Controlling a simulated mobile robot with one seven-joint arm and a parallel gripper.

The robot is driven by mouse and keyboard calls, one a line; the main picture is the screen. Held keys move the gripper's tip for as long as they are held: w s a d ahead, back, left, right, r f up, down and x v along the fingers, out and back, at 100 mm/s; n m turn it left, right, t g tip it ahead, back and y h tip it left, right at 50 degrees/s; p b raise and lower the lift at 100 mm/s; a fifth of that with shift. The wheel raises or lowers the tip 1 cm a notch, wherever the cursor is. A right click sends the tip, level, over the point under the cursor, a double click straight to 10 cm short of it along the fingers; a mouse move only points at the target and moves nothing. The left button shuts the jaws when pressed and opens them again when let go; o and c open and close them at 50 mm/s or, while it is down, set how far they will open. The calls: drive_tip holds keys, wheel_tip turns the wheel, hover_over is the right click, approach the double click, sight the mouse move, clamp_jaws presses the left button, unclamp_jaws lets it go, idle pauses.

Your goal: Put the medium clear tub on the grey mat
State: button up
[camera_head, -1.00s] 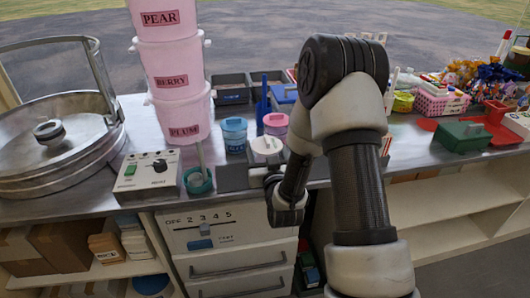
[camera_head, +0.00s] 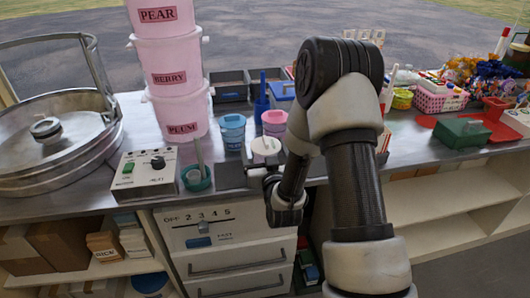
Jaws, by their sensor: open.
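Several small lidded tubs stand on the metal counter behind my gripper: a blue-lidded tub (camera_head: 232,131), a pink-lidded tub (camera_head: 274,122) and a white-lidded tub (camera_head: 265,147). I cannot tell which of them is the medium clear one. A dark grey flat patch (camera_head: 232,176) lies on the counter left of my gripper; it may be the grey mat, and its right part is hidden by my arm. My gripper (camera_head: 262,176) is low at the counter's front edge, just in front of the white-lidded tub. It is open; its fingers are small and partly hidden, and I see nothing held.
Stacked pink buckets (camera_head: 176,105), a control box (camera_head: 147,173) and a teal cup (camera_head: 196,178) stand to the left. A large round metal pan (camera_head: 50,165) fills the far left. Grey bins (camera_head: 229,87) sit behind. A green box (camera_head: 462,133) is at right.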

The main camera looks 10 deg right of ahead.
drive_tip(key=s, duration=0.6)
drive_tip(key=s+p, duration=0.1)
drive_tip(key=s, duration=0.2)
drive_tip(key=shift+s+r, duration=0.25)
drive_tip(key=shift+r, duration=0.1)
drive_tip(key=shift+s+p, duration=0.35)
drive_tip(key=shift+p, duration=0.45)
drive_tip(key=shift+s+f+p, duration=0.2)
drive_tip(key=shift+s+p, duration=0.7)
drive_tip(key=shift+p, duration=0.05)
